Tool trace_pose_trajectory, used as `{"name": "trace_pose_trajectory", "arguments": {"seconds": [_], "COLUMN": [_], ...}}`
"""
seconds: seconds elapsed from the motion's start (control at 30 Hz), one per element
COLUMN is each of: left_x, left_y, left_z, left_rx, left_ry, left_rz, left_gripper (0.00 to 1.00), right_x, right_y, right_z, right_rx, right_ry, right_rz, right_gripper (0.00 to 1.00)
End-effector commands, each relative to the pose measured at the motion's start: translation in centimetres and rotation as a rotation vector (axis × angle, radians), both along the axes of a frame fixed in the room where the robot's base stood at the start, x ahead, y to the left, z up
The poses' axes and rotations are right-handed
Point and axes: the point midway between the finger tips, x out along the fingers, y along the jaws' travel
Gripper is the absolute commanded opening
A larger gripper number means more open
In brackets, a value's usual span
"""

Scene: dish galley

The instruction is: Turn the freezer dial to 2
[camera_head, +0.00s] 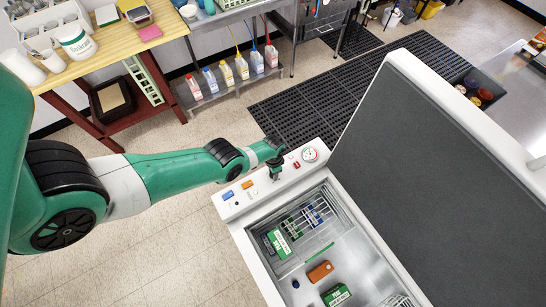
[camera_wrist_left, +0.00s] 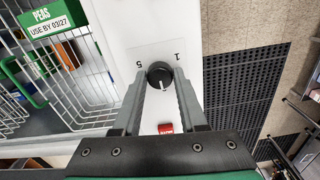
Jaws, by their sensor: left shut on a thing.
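The freezer dial (camera_wrist_left: 160,75) is a round black knob with a white pointer mark on the white rim of the open chest freezer (camera_head: 232,213). In the left wrist view the pointer mark points toward the bottom of the picture. The labels 5 (camera_wrist_left: 139,64) and 1 (camera_wrist_left: 177,57) show on either side of the dial; no 2 is readable. My left gripper (camera_wrist_left: 160,80) is shut on the dial, one finger on each side. In the head view the left gripper (camera_head: 275,168) is over the rim and mostly hides the dial. My right gripper is not in view.
A red switch (camera_wrist_left: 165,127) and a round gauge (camera_head: 310,154) are near the dial. The raised grey lid (camera_head: 420,170) stands to the right. A wire basket (camera_wrist_left: 75,90) with frozen packs is inside.

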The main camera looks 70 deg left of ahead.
Motion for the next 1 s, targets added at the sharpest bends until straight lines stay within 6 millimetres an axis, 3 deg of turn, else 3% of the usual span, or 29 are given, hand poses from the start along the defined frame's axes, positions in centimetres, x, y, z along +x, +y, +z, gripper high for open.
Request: {"name": "trace_pose_trajectory", "arguments": {"seconds": [0.37, 1.0], "left_x": [0.01, 0.01], "left_y": [0.01, 0.01], "left_z": [-0.02, -0.03], "left_rx": [0.0, 0.0], "left_ry": [-0.001, -0.001], "left_rz": [0.204, 0.775], "left_gripper": [0.0, 0.0], "right_x": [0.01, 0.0], "right_y": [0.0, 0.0], "right_z": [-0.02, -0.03], "right_rx": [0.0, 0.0], "right_ry": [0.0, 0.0], "right_rz": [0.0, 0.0], "right_gripper": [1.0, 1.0]}}
